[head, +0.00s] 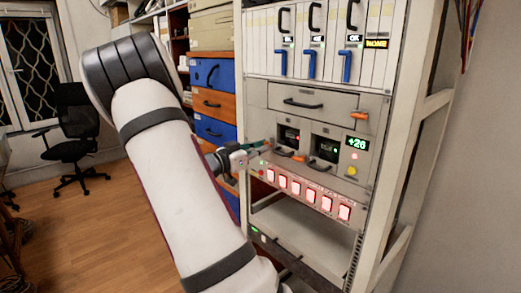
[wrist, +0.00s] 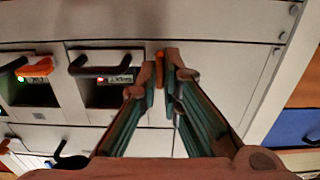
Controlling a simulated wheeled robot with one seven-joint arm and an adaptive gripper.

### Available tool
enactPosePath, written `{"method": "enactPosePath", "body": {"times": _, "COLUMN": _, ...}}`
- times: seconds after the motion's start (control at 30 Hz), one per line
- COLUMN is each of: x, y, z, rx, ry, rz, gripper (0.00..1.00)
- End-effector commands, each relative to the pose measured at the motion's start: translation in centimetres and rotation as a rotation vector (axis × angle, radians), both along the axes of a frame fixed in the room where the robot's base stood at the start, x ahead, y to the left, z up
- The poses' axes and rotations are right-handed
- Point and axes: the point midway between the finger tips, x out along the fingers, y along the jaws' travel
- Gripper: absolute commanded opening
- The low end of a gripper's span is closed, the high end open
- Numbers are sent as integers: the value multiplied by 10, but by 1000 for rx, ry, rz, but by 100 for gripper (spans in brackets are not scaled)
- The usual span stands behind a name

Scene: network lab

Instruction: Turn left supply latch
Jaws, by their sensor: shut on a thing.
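The left supply (head: 290,136) is a grey module with a dark window and a black handle low in the rack. It also shows in the wrist view (wrist: 112,92), where the scene appears turned over. Its orange latch (wrist: 160,57) sits between my fingertips. My gripper (head: 268,146) reaches the supply front from the left. In the wrist view my gripper (wrist: 162,82) is shut on this latch, with a finger on each side. The latch looks upright in that view. Fingers hide part of it, and I cannot make it out clearly in the head view.
The right supply (head: 327,150) stands beside it with its own orange latch (head: 299,158). A green display (head: 356,143) reads +26. Lit red switches (head: 297,188) line the panel below. Blue and orange drawers (head: 212,75) stand left of the rack.

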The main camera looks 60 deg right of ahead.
Motion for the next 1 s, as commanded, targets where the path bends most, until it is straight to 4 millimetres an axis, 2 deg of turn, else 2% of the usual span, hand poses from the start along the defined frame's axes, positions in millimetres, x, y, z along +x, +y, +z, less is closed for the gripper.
{"method": "enactPosePath", "body": {"times": 0.43, "x": 0, "y": 1, "z": -3, "rx": 10, "ry": 11, "rz": 1, "gripper": 0}}
{"method": "enactPosePath", "body": {"times": 0.5, "x": 0, "y": 1, "z": -3, "rx": 9, "ry": 10, "rz": 1, "gripper": 20}}
{"method": "enactPosePath", "body": {"times": 0.53, "x": 0, "y": 1, "z": -3, "rx": 8, "ry": 10, "rz": 1, "gripper": 27}}
{"method": "enactPosePath", "body": {"times": 0.87, "x": 0, "y": 1, "z": -1, "rx": 5, "ry": 9, "rz": 0, "gripper": 28}}
{"method": "enactPosePath", "body": {"times": 1.0, "x": 4, "y": 11, "z": -1, "rx": 5, "ry": 9, "rz": 2, "gripper": 28}}
